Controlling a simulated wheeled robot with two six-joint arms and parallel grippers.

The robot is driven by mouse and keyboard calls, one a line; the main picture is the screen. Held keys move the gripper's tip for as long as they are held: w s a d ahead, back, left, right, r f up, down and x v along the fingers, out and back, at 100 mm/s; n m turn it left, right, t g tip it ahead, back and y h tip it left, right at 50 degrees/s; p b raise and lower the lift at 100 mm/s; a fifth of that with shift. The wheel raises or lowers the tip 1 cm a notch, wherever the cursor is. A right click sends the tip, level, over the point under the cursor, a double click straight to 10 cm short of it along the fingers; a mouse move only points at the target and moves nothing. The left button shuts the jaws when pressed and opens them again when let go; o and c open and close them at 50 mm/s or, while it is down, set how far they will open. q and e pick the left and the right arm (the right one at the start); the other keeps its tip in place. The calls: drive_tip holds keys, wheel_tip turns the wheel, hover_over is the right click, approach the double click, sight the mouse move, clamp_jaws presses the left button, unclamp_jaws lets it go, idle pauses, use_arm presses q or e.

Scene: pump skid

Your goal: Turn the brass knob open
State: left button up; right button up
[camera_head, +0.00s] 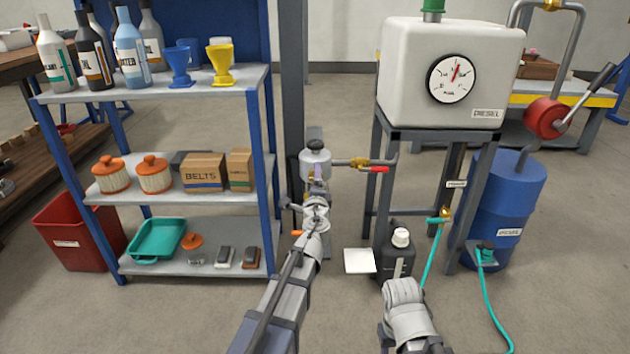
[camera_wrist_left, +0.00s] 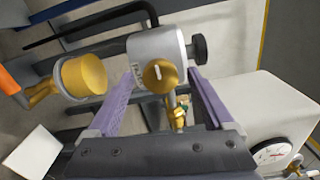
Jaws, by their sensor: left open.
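The brass knob (camera_wrist_left: 160,76) is round with a pale mark on its face. It sits on the front of a light grey cylindrical housing (camera_wrist_left: 155,48). In the head view the housing (camera_head: 316,164) has a black cap, and my left wrist largely covers the knob. My left gripper (camera_head: 318,188) is in front of the housing. In the left wrist view its two purple fingers (camera_wrist_left: 160,92) are open, one on each side of the knob, with gaps to it. Whether the fingertips reach past the knob is hard to tell.
A pipe with a brass valve and red lever (camera_head: 376,169) runs right from the housing. A larger brass cylinder (camera_wrist_left: 84,76) is beside it in the wrist view. A shelf (camera_head: 150,87) stands left, a diesel tank (camera_head: 415,100) right, a black jug (camera_head: 398,255) below.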

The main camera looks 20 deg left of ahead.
use_arm(q)
drive_tip(key=v, duration=0.7)
drive_tip(key=shift+s, duration=0.25)
drive_tip(key=shift+d, duration=0.1)
